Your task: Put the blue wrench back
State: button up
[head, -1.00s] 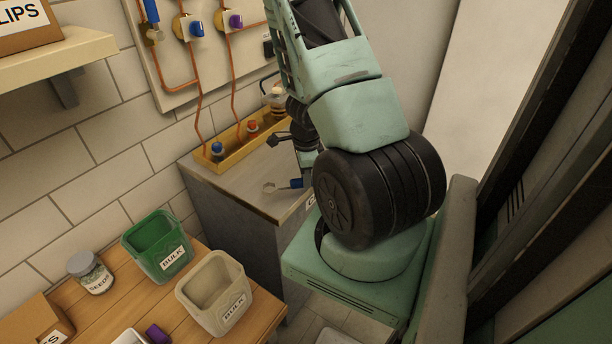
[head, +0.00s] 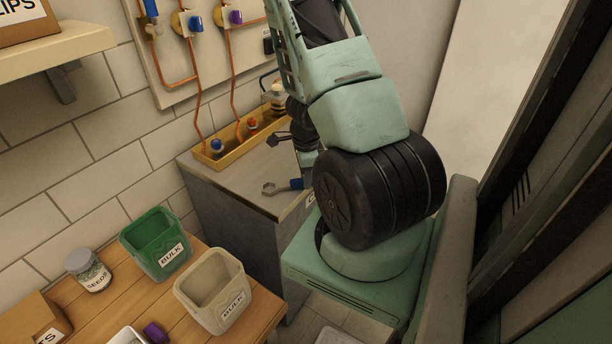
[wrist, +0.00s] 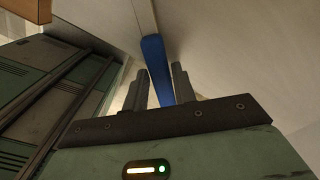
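The blue wrench has a blue handle (head: 295,184) and a grey open jaw (head: 269,189). In the head view it shows left of my arm's large dark joint, above the grey cabinet top, its jaw toward the left. In the wrist view its blue handle (wrist: 157,68) lies between the two fingers of my gripper (wrist: 160,84), which close in on both its sides, and its pale shaft runs away to the top edge. In the head view my arm hides much of the gripper and the handle's end.
A yellow tray (head: 208,160) with blue and red knobs lies along the wall on the grey cabinet (head: 235,220). Copper pipes with blue and purple valves run on a wall panel (head: 165,70). A wooden table (head: 180,310) holds green (head: 150,250) and beige (head: 205,310) bins and a jar (head: 88,270).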

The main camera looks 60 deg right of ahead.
jog(key=o, duration=0.5)
jog(key=shift+o, duration=0.2)
jog(key=shift+r, duration=0.1)
jog(key=shift+r+p, duration=3.25)
jog(key=shift+r, duration=0.2)
